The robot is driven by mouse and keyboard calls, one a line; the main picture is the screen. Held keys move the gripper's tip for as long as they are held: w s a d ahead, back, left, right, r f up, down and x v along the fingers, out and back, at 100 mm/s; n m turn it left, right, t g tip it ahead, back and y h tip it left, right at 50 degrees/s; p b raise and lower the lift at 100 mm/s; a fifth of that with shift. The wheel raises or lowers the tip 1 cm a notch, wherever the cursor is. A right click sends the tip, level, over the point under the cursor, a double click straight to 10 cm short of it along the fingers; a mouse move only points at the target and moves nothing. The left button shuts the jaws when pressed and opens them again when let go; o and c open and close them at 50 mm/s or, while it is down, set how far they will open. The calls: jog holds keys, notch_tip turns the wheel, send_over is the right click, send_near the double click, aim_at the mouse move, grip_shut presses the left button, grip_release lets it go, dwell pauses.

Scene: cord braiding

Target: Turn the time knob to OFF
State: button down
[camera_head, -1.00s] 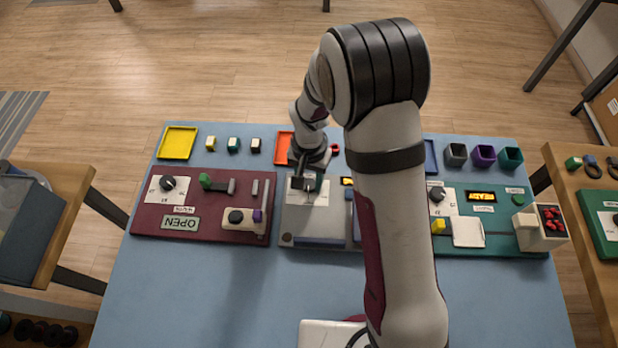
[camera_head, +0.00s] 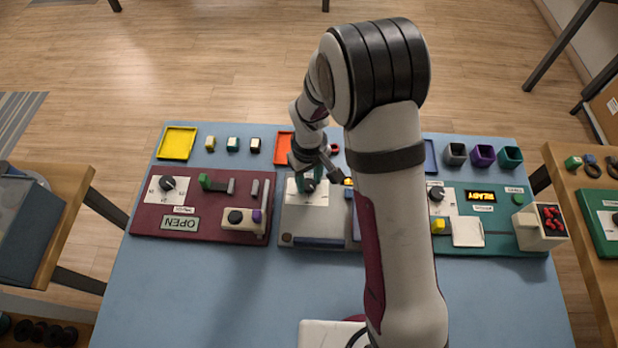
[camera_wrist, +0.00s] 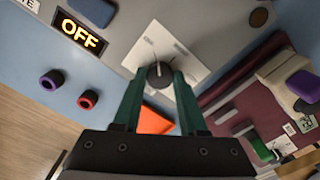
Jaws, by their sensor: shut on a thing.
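A dark round knob (camera_wrist: 159,76) with a pale pointer line stands on a white dial plate (camera_wrist: 189,48) on the grey middle panel. In the wrist view my gripper (camera_wrist: 160,71) has its two green fingers closed on the knob's sides. The plate's small markings are too blurred to read, so I cannot tell the pointer's setting. A lit display (camera_wrist: 80,34) on the same panel reads OFF. In the head view my gripper (camera_head: 309,182) is over the grey panel's white plate (camera_head: 296,197), and my arm hides part of this panel.
A maroon panel (camera_head: 150,222) with its own knob (camera_head: 167,183) lies to the left. A green panel (camera_head: 500,243) with another knob (camera_head: 436,194) and a READY display (camera_head: 481,197) lies to the right. Trays and small cups line the table's far edge. The blue table (camera_head: 200,300) is clear in front.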

aim_at(309, 184)
jog(key=shift+n, duration=0.8)
jog(key=shift+c, duration=2.2)
grip_release()
notch_tip(309, 184, up, 16)
